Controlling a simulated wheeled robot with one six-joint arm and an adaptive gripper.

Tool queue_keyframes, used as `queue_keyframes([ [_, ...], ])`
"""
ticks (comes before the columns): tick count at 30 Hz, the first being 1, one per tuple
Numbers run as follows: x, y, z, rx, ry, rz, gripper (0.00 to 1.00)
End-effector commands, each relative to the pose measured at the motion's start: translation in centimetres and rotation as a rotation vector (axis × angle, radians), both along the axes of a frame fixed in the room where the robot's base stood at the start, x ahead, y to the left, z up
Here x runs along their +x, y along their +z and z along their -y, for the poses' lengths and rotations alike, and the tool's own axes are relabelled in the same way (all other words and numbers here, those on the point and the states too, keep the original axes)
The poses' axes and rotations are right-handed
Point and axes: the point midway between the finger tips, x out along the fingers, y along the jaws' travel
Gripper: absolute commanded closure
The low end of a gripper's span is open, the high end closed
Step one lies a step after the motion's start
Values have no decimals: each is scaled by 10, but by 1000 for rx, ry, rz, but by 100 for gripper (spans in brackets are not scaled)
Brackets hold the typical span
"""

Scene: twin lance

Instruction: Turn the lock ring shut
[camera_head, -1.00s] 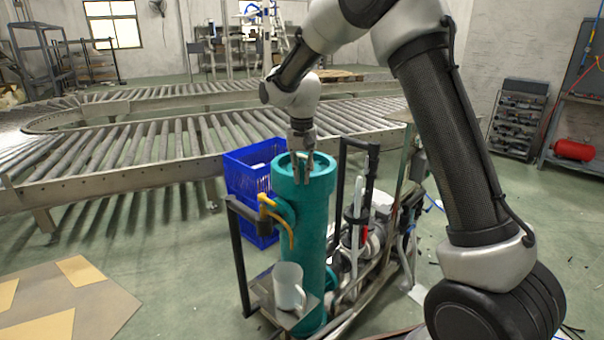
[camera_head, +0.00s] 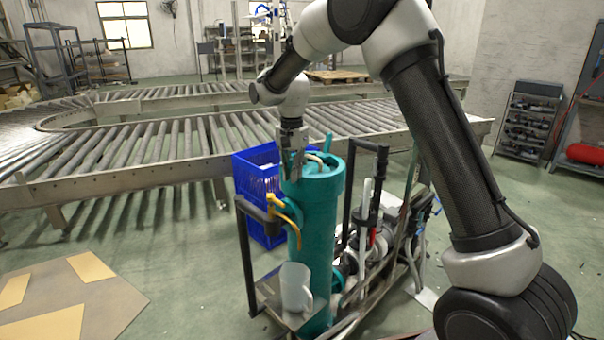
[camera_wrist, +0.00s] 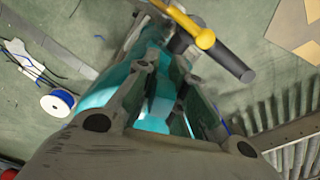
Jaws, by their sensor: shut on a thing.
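The teal lock ring (camera_head: 325,166) is the thick collar on top of the upright teal cylinder (camera_head: 316,235) in the head view. A teal lug (camera_head: 328,143) stands up from its far right side. My gripper (camera_head: 293,174) points down at the left part of the ring's top. In the wrist view my gripper (camera_wrist: 165,75) has its two fingers closed around a teal part (camera_wrist: 153,112) of the ring. The exact contact is partly hidden by the fingers.
A yellow handle (camera_head: 284,210) and a dark post (camera_head: 247,265) stand left of the cylinder. A pale mug (camera_head: 296,287) sits low in front. A blue crate (camera_head: 256,178) is behind, and a black-framed pump cart (camera_head: 375,225) is to the right.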

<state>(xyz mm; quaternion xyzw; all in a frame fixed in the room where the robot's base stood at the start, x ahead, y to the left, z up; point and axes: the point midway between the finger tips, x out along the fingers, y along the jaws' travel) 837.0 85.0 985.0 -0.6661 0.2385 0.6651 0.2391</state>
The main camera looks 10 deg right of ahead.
Motion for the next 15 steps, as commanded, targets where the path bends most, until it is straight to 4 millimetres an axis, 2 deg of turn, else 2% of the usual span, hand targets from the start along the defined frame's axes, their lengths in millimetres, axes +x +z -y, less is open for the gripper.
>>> queue_keyframes([
  [8,17,-3,-18,-1,-185,-4,100],
  [15,27,-2,-25,26,-196,25,100],
])
